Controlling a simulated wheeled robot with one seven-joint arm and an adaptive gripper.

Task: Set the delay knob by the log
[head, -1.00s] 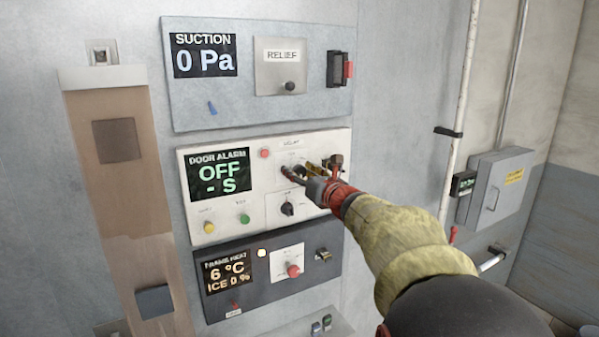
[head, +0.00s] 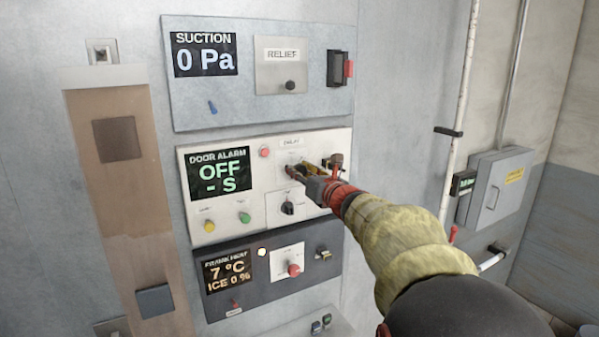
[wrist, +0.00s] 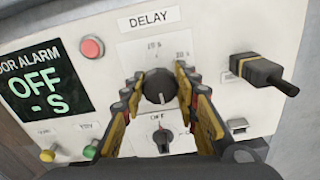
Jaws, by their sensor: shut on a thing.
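The delay knob (wrist: 158,88) is a dark round knob with a light pointer mark, under the DELAY label (wrist: 161,19) on the white door alarm panel (head: 251,153). My gripper (head: 297,172) reaches the panel from the right. In the wrist view my gripper (wrist: 158,92) has one finger on each side of the delay knob and is shut on it. The door alarm display (head: 221,174) reads OFF and - S. A lower selector knob (wrist: 162,139) sits below, near an OFF mark. No log page is readable.
A red button (wrist: 92,47) is left of the delay knob. A dark handle-like switch (wrist: 263,75) sticks out to its right. The suction panel (head: 205,105) is above, and the dark frame heat panel (head: 255,290) below. A pipe (head: 461,110) and grey box (head: 497,188) are at the right.

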